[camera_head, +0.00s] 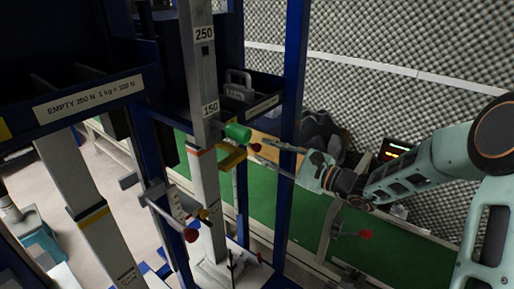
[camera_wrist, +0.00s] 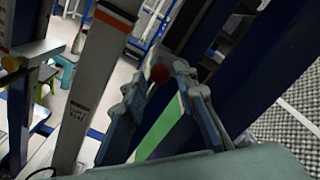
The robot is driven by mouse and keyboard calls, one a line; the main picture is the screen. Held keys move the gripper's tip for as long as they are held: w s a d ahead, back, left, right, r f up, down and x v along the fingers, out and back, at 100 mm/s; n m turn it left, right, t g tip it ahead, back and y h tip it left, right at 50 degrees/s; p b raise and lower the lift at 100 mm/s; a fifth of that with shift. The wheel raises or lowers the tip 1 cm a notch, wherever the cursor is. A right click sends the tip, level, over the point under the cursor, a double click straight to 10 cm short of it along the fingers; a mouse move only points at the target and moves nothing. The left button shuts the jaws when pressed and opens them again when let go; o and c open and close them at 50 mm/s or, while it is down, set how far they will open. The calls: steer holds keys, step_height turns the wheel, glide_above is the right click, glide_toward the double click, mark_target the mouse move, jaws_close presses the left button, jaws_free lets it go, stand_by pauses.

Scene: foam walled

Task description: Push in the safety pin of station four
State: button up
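A small red ball knob (camera_head: 256,147), which looks like the end of a safety pin, sits beside the grey upright column (camera_head: 203,170), just right of a green cylinder (camera_head: 238,132). My gripper (camera_head: 258,152) reaches in from the right, its two fingers apart on either side of the knob. In the wrist view the red knob (camera_wrist: 160,73) lies between the spread fingertips of my gripper (camera_wrist: 160,78). I cannot tell whether a finger touches it. The pin's shaft is hidden behind the knob. No station number is readable.
A second red knob (camera_head: 190,235) is on a lower rod at the left, and a third red knob (camera_head: 366,235) is at the right. Blue posts (camera_head: 292,100) stand close to my gripper. A yellow block (camera_head: 232,157) is below the green cylinder. A green-topped bench (camera_head: 265,205) runs behind.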

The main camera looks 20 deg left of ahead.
steer(key=v, duration=0.7)
steer(key=shift+s+d, duration=0.1)
steer(key=shift+d, duration=0.1)
